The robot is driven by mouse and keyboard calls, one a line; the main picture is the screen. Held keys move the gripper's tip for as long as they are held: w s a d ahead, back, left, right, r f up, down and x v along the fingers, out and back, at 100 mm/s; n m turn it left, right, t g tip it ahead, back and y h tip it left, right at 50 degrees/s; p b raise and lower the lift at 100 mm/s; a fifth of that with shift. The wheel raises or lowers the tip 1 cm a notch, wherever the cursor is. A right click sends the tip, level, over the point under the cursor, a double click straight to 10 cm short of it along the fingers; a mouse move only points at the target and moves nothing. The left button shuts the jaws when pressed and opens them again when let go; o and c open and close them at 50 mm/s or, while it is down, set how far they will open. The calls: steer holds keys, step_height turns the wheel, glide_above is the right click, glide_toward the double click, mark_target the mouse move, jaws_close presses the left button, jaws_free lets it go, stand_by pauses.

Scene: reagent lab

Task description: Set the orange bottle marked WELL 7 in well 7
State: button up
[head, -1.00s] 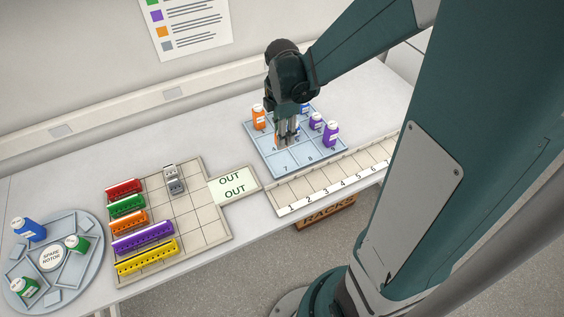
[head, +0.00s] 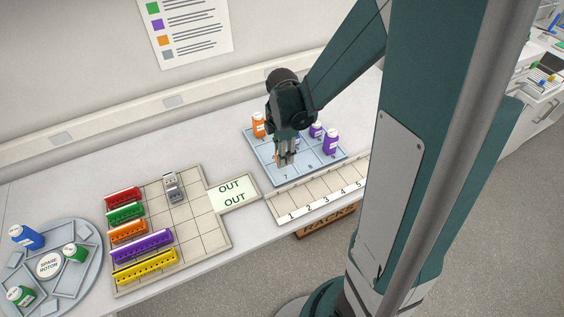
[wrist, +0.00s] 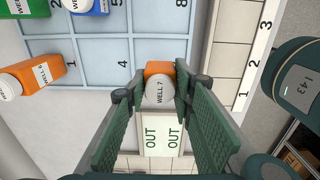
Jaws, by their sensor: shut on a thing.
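The orange bottle marked WELL 7 (wrist: 158,87), with a white lid, is between my gripper's fingers in the wrist view. My gripper (wrist: 160,95) is shut on it. In the head view my gripper (head: 286,160) points down over the front left of the blue well tray (head: 289,180), by the number 7. The fingers hide most of the bottle there. In the wrist view the bottle covers the place beside well 4 where the 7 would show. I cannot tell whether its base touches the tray.
Another orange bottle (head: 258,125) stands at the tray's back left. Two purple bottles, one nearer (head: 331,142) and one behind (head: 316,130), stand to the right. A blue bottle (wrist: 88,5) shows in the wrist view. The numbered rack strip (head: 310,204) borders the tray's front.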

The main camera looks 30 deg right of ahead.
steer(key=shift+f, duration=2.1)
steer(key=shift+f+b, duration=0.15)
steer(key=shift+b, duration=0.15)
steer(key=o, duration=0.9)
steer(key=shift+c, duration=0.2)
steer(key=shift+o, duration=0.2)
steer(key=shift+r+p, duration=0.6)
steer(key=shift+r, duration=5.6)
